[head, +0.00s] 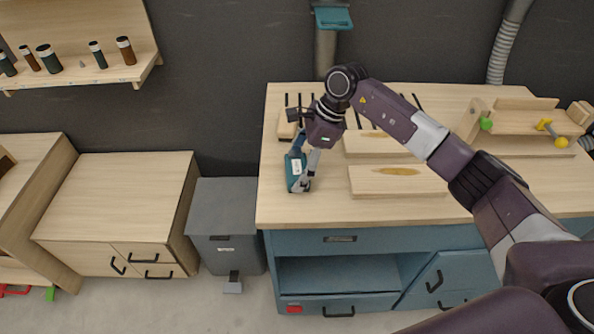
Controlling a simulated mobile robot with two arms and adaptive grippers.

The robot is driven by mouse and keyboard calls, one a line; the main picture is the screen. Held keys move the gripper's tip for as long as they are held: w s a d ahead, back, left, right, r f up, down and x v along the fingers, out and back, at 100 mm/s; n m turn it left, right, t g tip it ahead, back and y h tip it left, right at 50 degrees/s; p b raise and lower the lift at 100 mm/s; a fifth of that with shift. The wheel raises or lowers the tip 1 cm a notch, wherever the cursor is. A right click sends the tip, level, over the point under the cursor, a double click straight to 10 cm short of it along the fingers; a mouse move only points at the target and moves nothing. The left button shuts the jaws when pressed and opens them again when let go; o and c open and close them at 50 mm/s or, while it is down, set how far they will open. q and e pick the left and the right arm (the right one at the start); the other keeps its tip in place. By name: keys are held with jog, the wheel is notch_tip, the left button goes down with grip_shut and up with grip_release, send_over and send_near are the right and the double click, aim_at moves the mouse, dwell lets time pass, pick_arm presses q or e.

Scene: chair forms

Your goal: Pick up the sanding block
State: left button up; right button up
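A teal block with a white label, which I take for the sanding block (291,178), is at the left end of the wooden bench top. My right gripper (301,170) is over it, pointing down, with one finger along its right side and front edge. The other finger is near its back and partly hidden. The fingers look close to or touching the block; I cannot tell whether they grip it or whether it is clear of the bench. My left gripper is not in view.
Two wooden boards (397,183) lie right of the block. A small wooden piece (287,127) lies behind it. A wooden jig (530,121) with green and yellow knobs stands at the right. A grey bin (224,212) stands left of the blue bench cabinet (300,241).

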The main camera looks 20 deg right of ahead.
aim_at(297, 167)
jog(key=c, duration=0.3)
jog(key=shift+c, duration=0.4)
jog(key=shift+r, duration=0.1)
jog(key=shift+w+r, duration=0.1)
jog(key=shift+r, duration=0.55)
notch_tip(297, 167, up, 19)
jog(key=b, duration=0.3)
jog(key=shift+f, duration=0.2)
